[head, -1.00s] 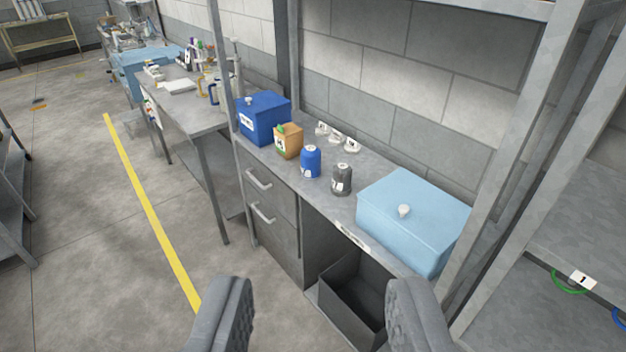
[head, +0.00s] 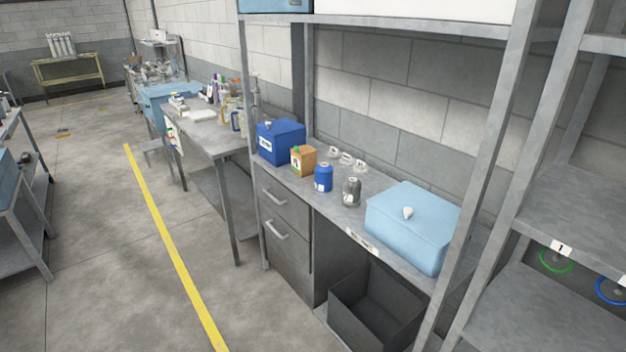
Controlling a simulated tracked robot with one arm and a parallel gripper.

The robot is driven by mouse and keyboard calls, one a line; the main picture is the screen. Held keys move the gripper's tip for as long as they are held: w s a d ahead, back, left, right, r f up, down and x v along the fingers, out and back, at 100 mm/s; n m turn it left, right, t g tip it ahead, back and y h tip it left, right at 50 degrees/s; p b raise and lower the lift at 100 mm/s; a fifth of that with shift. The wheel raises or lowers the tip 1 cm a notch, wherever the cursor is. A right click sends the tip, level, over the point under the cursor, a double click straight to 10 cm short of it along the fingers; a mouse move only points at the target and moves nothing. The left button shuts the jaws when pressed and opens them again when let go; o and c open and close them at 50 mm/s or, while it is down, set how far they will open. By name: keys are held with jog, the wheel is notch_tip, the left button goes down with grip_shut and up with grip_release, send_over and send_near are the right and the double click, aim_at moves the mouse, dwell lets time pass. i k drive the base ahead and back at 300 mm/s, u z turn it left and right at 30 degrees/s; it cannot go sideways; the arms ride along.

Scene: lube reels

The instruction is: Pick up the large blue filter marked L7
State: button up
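A blue cylindrical filter (head: 323,178) stands upright on the grey bench (head: 378,215), with a small white label low on its front. The label is too small to read, so I cannot tell whether it says L7. A similar dark grey filter (head: 352,191) stands just to its right. My gripper is not in view, so its state does not show.
Left of the blue filter stand a tan box (head: 303,160) and a dark blue bin (head: 281,142). Small white items (head: 346,158) lie behind. A light blue lidded box (head: 412,226) stands to the right. A rack post (head: 502,160) rises at the bench's right end.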

aim_at(323, 171)
jog(key=u, duration=0.5)
jog(key=i, duration=2.55)
jog(key=z, duration=0.8)
jog(key=i, duration=0.45)
jog(key=z, duration=0.25)
